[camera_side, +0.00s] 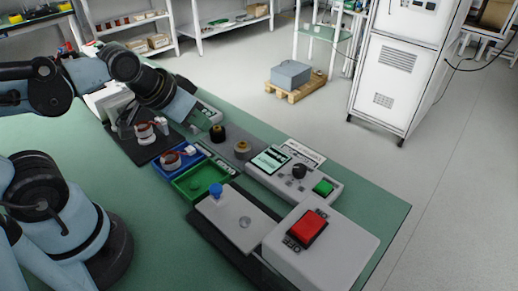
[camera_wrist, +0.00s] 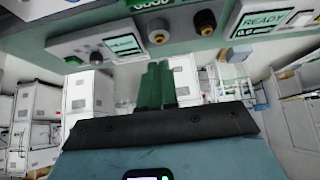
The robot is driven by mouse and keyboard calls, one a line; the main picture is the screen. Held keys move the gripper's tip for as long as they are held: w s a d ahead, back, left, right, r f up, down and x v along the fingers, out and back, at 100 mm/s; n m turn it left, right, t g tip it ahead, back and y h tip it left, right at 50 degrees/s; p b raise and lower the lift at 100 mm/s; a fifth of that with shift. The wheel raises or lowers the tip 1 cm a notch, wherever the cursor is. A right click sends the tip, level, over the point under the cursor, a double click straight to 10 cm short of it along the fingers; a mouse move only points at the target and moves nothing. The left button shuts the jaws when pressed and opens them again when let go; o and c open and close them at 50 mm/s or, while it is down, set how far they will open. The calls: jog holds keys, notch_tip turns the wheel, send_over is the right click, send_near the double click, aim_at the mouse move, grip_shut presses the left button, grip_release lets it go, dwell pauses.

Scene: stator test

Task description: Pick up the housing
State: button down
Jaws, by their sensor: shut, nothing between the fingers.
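My gripper shows in the wrist view with its two green fingers (camera_wrist: 155,86) together and nothing between them. In the side view my wrist hangs over the back left of the bench; the fingertips are hard to make out there. A white and copper-red wound part (camera_side: 145,132) stands on a black mat, below and left of my wrist. A similar wound part (camera_side: 176,159) sits in a blue tray (camera_side: 200,167). I cannot tell for sure which part is the housing. No loose part is seen at the fingertips in the wrist view.
A green tray (camera_side: 190,189) adjoins the blue one.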

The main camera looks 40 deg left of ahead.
jog(key=c, duration=0.8)
grip_release()
jog(key=shift+w, duration=0.1)
jog(key=m+g+h, duration=0.2)
jog(key=m+g, duration=0.1)
jog(key=m, duration=0.3)
send_near(241, 144)
jog(key=x, duration=0.4)
jog(key=shift+w+f, duration=0.15)
jog(key=shift+w, duration=0.25)
jog(key=shift+s+x, duration=0.15)
jog(key=shift+x, duration=1.3)
jog(key=shift+s+x, duration=0.15)
jog(key=shift+x, duration=1.35)
